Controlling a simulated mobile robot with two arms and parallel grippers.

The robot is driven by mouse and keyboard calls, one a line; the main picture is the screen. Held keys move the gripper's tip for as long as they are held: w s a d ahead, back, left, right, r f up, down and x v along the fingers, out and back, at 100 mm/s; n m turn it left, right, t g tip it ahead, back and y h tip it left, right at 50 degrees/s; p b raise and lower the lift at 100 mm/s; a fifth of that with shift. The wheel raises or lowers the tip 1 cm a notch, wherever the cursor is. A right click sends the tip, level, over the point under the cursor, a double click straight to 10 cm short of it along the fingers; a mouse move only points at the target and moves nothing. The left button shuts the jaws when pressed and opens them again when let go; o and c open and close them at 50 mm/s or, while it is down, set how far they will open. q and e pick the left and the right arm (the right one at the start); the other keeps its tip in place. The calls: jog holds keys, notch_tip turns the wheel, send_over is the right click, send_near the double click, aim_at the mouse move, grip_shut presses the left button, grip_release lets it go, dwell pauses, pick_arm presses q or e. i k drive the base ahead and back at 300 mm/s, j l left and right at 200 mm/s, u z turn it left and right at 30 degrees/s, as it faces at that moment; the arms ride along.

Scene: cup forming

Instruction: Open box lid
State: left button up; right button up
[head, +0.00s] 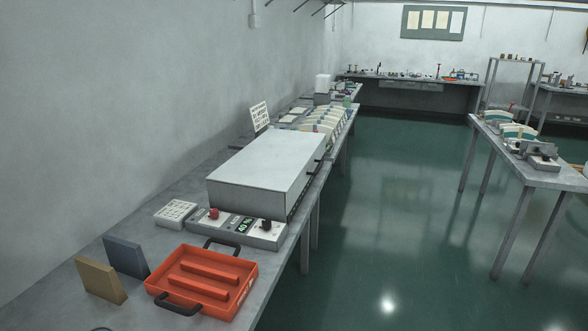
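A large pale grey box (267,165) with a flat top stands on the long workbench at the left. Its top lid (272,158) appears closed. Small dark fittings show on its right side. A control panel (238,229) with a red knob, a dark knob and a green-lit display sits in front of it. Neither of my grippers shows in the head view.
An orange tray (245,268) with black handles lies on the near bench (70,277). A blue-grey block (126,257) and a tan block (100,279) stand beside it. A second table (549,175) is at the right. The green floor (400,220) between is clear.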

aim_at(283, 160)
jog(key=i+l+u, duration=0.2)
jog(key=i+u, duration=0.2)
jog(key=i+l+u, duration=0.35)
jog(key=k+j, duration=0.05)
jog(key=j, duration=0.05)
